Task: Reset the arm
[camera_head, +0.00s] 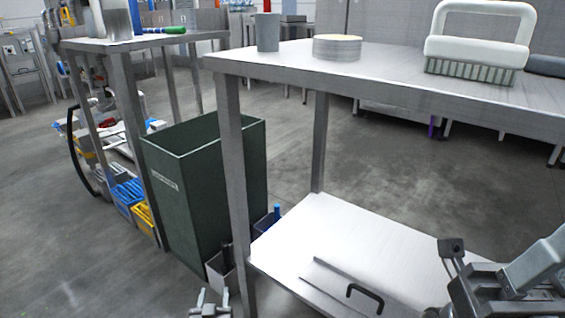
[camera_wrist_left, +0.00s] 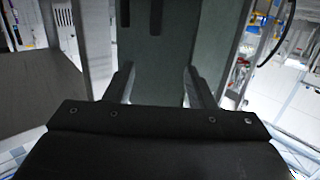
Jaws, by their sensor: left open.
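My left gripper (camera_head: 210,303) shows at the bottom edge of the head view, in front of the dark green bin. In the left wrist view its two fingers stand apart (camera_wrist_left: 160,86), with nothing between them; the green bin (camera_wrist_left: 188,45) lies beyond. My right arm comes in at the lower right of the head view, and its gripper (camera_head: 450,270) is over the right part of the lower shelf. Its jaw state is not clear. Neither gripper is seen touching an object.
A metal table carries a grey cup (camera_head: 267,32), a round pale-topped tin (camera_head: 337,47) and a white-handled brush (camera_head: 478,45). Its lower shelf (camera_head: 330,235) holds a flat metal piece with a black handle (camera_head: 365,297). The green bin (camera_head: 205,185) stands left of the table leg. Blue crates (camera_head: 127,195) stand further left.

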